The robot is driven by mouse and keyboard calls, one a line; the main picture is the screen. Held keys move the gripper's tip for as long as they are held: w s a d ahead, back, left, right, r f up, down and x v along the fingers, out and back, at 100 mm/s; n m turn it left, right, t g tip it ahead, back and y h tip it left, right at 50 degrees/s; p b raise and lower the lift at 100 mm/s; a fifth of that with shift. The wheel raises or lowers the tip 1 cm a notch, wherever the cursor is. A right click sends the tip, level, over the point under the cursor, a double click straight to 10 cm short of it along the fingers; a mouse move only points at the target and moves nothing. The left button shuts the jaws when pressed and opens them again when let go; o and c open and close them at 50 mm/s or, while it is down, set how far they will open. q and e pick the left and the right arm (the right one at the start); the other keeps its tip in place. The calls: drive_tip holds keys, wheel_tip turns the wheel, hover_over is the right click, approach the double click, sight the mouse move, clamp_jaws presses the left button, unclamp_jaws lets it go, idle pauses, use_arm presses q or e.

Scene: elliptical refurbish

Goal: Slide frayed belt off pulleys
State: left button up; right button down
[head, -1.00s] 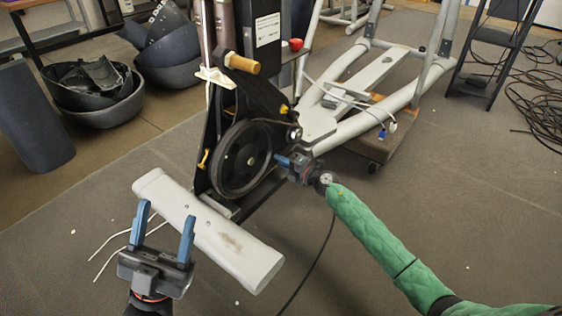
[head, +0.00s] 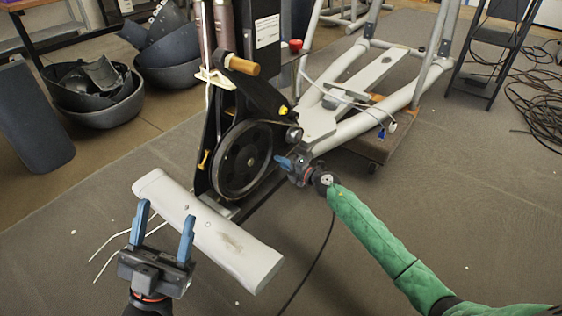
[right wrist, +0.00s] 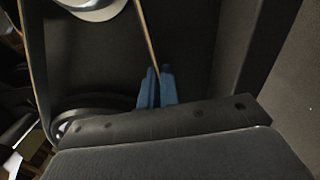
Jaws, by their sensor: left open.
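The frayed belt (right wrist: 151,45) is a thin dark strap with a tan edge in the right wrist view. One run comes down from a pale round pulley (right wrist: 92,8) to my right fingers; another runs down the left side toward a dark lower pulley (right wrist: 90,122). My right gripper (right wrist: 157,84) appears shut on the belt, a blue finger on each side. In the head view the right gripper (head: 284,162) is just right of the large black flywheel (head: 242,160); the belt is not distinguishable there. My left gripper (head: 164,224) is open and empty in front of the machine.
A white stabiliser bar (head: 208,230) lies before the flywheel, close to my left gripper. The grey frame (head: 372,70) and a wooden dolly (head: 362,146) extend behind right. A cork-coloured handle (head: 243,67) sticks out above the flywheel. Dark shells (head: 100,106) stand at back left.

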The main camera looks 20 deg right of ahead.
drive_tip(key=shift+p+v, duration=1.8)
drive_tip(key=shift+v, duration=0.1)
idle(3.8)
idle(0.4)
drive_tip(key=p+v, duration=0.1)
drive_tip(key=v, duration=1.1)
idle(1.4)
